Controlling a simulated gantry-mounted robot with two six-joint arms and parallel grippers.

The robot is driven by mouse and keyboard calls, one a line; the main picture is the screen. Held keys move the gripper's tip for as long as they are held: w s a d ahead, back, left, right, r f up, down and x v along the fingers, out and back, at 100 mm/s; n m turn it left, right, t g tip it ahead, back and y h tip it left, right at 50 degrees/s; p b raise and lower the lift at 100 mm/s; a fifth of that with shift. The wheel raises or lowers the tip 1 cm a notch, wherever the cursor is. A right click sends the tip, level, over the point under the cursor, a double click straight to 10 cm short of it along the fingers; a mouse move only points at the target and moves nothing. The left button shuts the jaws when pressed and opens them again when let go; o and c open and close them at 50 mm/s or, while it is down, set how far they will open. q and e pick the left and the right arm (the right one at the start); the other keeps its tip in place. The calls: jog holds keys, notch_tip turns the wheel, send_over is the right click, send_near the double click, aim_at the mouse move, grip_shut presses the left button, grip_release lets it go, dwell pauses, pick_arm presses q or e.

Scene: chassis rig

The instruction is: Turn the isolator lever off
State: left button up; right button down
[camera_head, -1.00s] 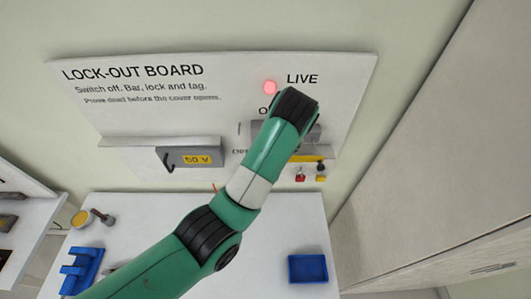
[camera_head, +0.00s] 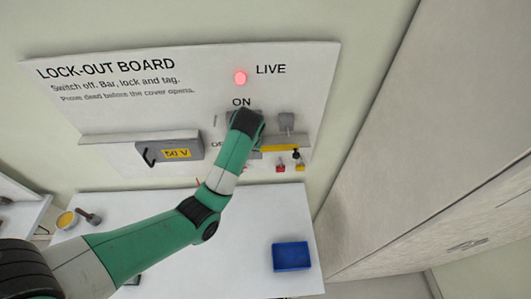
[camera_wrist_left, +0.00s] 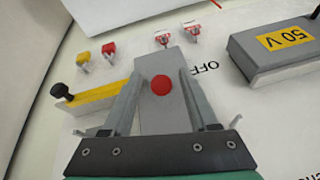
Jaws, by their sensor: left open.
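The lock-out board (camera_head: 110,115) stands on the wall, with a lit red lamp (camera_head: 240,77) beside the word LIVE. The isolator below the word ON is mostly hidden behind my left arm in the head view. In the left wrist view a grey block with a red round spot (camera_wrist_left: 160,86), apparently the isolator or its lever, lies between the fingers of my left gripper (camera_wrist_left: 161,72). The gripper is open, with one finger along each side of the block. I cannot tell whether the fingers touch it. The word OFF shows just to the right of the fingers. My right gripper is not in view.
A grey 50 V box (camera_head: 168,151) sits on the board's ledge, left of my arm. A yellow bar with a black knob (camera_wrist_left: 90,100), small red and yellow padlocks (camera_head: 290,166) and a grey fitting (camera_head: 286,122) are close by. A blue tray (camera_head: 291,257) stands on the white table.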

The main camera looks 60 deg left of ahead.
pick_arm(q)
jog(key=shift+a, duration=0.1)
grip_shut()
dwell(1.4)
